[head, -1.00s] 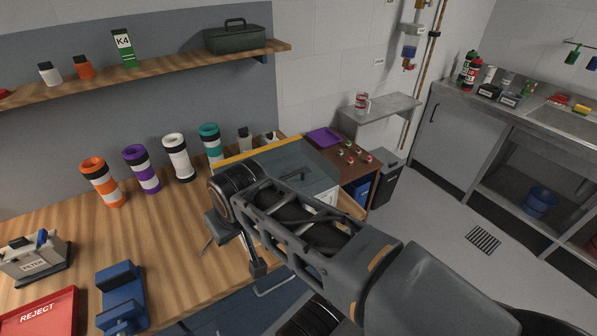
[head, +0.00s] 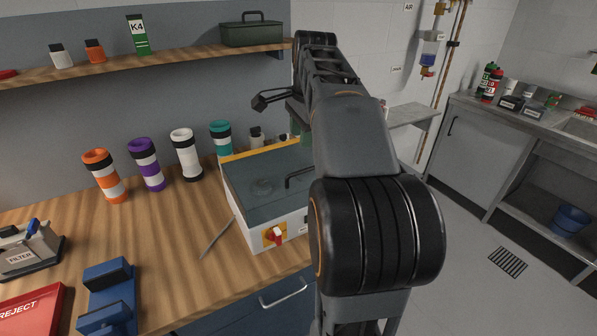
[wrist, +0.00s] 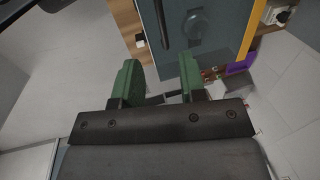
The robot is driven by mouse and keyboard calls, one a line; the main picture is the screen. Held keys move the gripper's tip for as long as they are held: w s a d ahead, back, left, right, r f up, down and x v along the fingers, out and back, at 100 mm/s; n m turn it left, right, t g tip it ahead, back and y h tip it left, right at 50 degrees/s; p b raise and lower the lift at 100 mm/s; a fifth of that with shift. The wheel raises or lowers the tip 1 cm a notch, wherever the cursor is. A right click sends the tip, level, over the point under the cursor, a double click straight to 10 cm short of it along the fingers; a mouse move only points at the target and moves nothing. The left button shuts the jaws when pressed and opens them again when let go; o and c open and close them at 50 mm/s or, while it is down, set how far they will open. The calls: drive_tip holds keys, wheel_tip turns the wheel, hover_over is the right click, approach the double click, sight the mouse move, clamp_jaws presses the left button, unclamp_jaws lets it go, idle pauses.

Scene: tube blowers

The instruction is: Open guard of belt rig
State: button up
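The belt rig (head: 262,236) is a white box on the wooden bench, with a red switch on its front. Its guard (head: 247,195) is a dark see-through lid with a yellow strip along the back, lying flat and shut. The guard's black handle (head: 291,179) is partly hidden behind my arm. My gripper (head: 301,122) is raised above the back right of the rig, partly hidden by its own links. In the wrist view, my gripper (wrist: 160,76) has its green fingers apart, and the guard (wrist: 225,22) shows beyond them. I see nothing clearly held.
Orange, purple, white and teal cylinders stand behind and left of the rig, the teal one (head: 221,138) closest. A thin grey tool (head: 215,239) lies left of the rig. A blue fixture (head: 108,292) and a red reject tray (head: 32,306) sit front left. A shelf (head: 180,62) runs above.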

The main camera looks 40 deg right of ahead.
sight(297, 172)
drive_tip(key=f, duration=0.3)
drive_tip(key=w+f, duration=0.1)
drive_tip(key=f, duration=0.3)
drive_tip(key=w+f+b, duration=0.1)
drive_tip(key=f, duration=0.3)
drive_tip(key=shift+w+d+f, duration=0.1)
drive_tip(key=shift+w+f, duration=0.05)
drive_tip(key=shift+c, duration=0.4)
clamp_jaws()
